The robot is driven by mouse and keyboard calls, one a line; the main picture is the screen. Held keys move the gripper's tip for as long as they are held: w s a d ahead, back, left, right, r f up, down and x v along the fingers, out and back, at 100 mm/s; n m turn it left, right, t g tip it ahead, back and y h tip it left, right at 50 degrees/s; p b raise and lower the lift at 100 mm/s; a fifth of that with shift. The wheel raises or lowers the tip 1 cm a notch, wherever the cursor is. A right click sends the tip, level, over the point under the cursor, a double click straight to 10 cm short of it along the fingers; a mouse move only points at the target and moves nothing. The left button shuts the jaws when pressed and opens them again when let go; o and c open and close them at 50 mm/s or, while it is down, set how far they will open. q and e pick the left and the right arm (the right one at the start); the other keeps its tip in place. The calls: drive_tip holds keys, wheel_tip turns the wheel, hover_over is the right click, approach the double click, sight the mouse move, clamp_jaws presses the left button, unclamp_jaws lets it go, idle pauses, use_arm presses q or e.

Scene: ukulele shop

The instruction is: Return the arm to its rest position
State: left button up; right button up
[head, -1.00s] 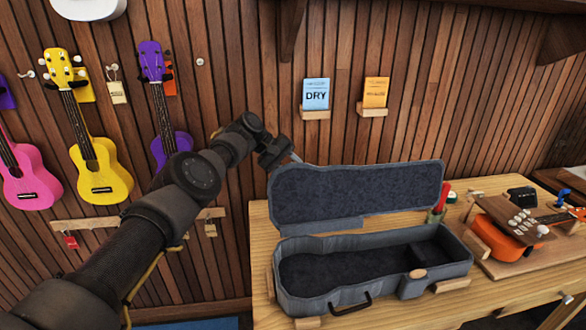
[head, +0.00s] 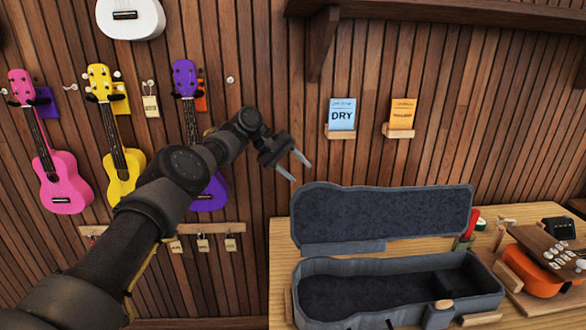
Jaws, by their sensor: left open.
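My left arm reaches in from the lower left. Its gripper (head: 294,166) is open and empty, with two pale fingers spread apart. It is raised in front of the wood-slat wall, above and left of the open lid of the grey ukulele case (head: 388,215), and looks apart from it. The arm hides part of the purple ukulele (head: 212,192) and the lower part of the yellow ukulele (head: 122,165). My right gripper is not in view.
The case lies open and empty on the wooden workbench (head: 281,233). An orange ukulele (head: 535,272) lies at the right. A pink ukulele (head: 62,190) and a white one (head: 130,18) hang on the wall. A blue DRY card (head: 342,114) and an orange card (head: 403,112) stand on small ledges.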

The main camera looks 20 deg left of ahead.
use_arm(q)
drive_tip(key=shift+s+a+r, duration=0.15)
drive_tip(key=shift+a+r, duration=0.3)
drive_tip(key=shift+r, duration=0.1)
